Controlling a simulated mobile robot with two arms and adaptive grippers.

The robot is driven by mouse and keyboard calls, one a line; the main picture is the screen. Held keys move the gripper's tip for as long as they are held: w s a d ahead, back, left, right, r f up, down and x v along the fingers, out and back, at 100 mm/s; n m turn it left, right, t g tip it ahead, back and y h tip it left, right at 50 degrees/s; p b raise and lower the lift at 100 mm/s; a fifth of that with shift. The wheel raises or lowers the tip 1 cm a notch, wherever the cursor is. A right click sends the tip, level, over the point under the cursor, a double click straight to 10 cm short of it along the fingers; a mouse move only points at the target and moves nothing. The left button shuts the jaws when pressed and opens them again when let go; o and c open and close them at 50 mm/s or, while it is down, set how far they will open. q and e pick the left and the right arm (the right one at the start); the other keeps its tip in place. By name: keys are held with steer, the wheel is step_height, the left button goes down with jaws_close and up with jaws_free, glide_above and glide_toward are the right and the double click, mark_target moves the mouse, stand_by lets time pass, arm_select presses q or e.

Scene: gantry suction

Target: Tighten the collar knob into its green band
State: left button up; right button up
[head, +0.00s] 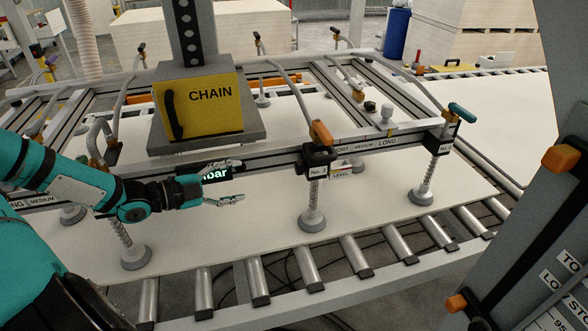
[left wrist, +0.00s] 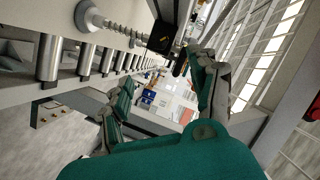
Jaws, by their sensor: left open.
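My left gripper (head: 240,181) is open and empty beside the front rail (head: 270,160). It also shows in the left wrist view (left wrist: 160,72), fingers apart. Its upper finger partly covers a dark display reading "bar" (head: 217,174). To its right, a black No. 3 collar block (head: 317,157) with an orange handle (head: 320,132) sits on the rail, apart from the fingers. In the left wrist view a black block (left wrist: 165,37) and an orange part (left wrist: 180,65) lie beyond the fingers. I cannot tell which part is the collar knob, and no green band is readable.
A suction cup (head: 312,220) hangs below the No. 3 block onto a pale board (head: 260,240). Another block at right has a teal handle (head: 462,112). A yellow CHAIN box (head: 205,105) stands above the rail. Rollers (head: 310,270) line the front; a dark post (head: 530,210) stands at right.

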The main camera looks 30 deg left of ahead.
mark_target(295, 169)
arm_select(q)
steer(key=p+x, duration=0.1)
steer(key=x, duration=1.4)
steer(key=shift+w+d+p, duration=0.1)
steer(key=shift+w+p, duration=0.2)
steer(key=shift+p, duration=0.05)
steer(key=shift+w+d+f, duration=0.25)
steer(key=shift+w+d, duration=0.05)
steer(key=shift+w, duration=0.35)
steer(key=shift+c, duration=0.5)
steer(key=c, duration=1)
steer(key=shift+s+f+m, duration=0.1)
steer(key=shift+f+m, duration=0.05)
steer(key=shift+m, duration=0.15)
steer(key=shift+c, duration=0.2)
steer(key=shift+m+t, duration=0.4)
steer(key=shift+m, duration=0.1)
